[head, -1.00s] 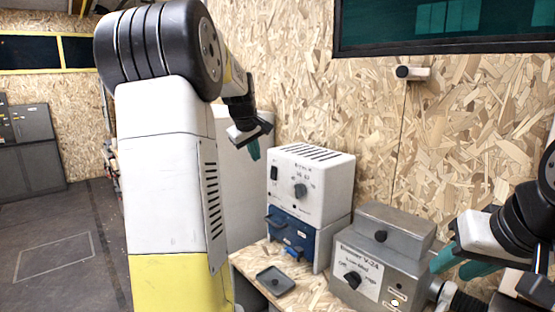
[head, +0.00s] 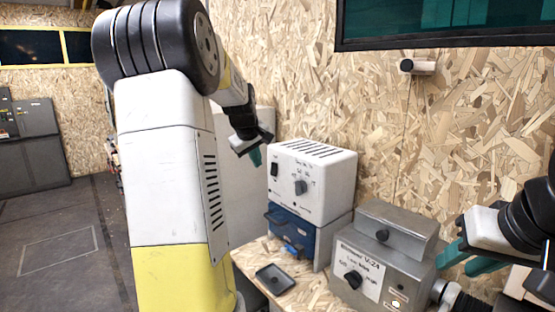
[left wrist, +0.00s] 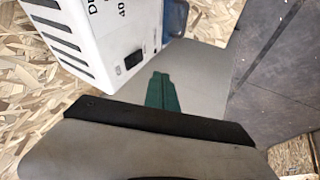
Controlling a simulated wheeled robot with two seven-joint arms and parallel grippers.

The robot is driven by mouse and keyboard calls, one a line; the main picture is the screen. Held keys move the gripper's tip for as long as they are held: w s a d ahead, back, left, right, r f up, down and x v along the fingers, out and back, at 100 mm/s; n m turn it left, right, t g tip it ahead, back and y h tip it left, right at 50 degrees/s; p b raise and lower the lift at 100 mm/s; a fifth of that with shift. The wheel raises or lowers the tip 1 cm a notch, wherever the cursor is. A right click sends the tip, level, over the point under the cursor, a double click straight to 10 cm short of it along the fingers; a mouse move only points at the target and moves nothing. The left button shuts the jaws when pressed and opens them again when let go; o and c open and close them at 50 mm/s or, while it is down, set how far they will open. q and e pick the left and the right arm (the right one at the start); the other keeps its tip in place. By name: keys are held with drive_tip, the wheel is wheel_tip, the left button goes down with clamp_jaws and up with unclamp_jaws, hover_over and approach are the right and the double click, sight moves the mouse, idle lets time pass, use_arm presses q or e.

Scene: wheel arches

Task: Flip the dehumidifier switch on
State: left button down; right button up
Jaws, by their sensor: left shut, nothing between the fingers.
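The dehumidifier looks to be the white box (head: 327,187) with top vents, a grey knob and a black rocker switch (head: 275,169) on the left of its front. In the left wrist view the box (left wrist: 100,28) is at the upper left, with its switch (left wrist: 134,58) near the fingers. I cannot tell which way the switch is set. My left gripper (head: 256,158) has its teal fingers together, empty, left of the switch and apart from it. The fingers also show in the left wrist view (left wrist: 162,92). My right gripper (head: 466,260) is open at the right, its two teal fingers apart.
The white box stands above a blue unit (head: 292,236) with handles. A small dark tray (head: 275,280) lies on the chipboard bench. Chipboard wall is behind.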

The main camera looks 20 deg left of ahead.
sight(274, 169)
use_arm(q)
drive_tip(key=w+d+f, duration=0.1)
drive_tip(key=w+f, duration=0.5)
drive_tip(key=w, duration=0.1)
drive_tip(key=shift+d, duration=0.25)
drive_tip(key=shift+w, duration=0.1)
drive_tip(key=shift+w+d+f, duration=0.1)
drive_tip(key=shift+w, duration=0.1)
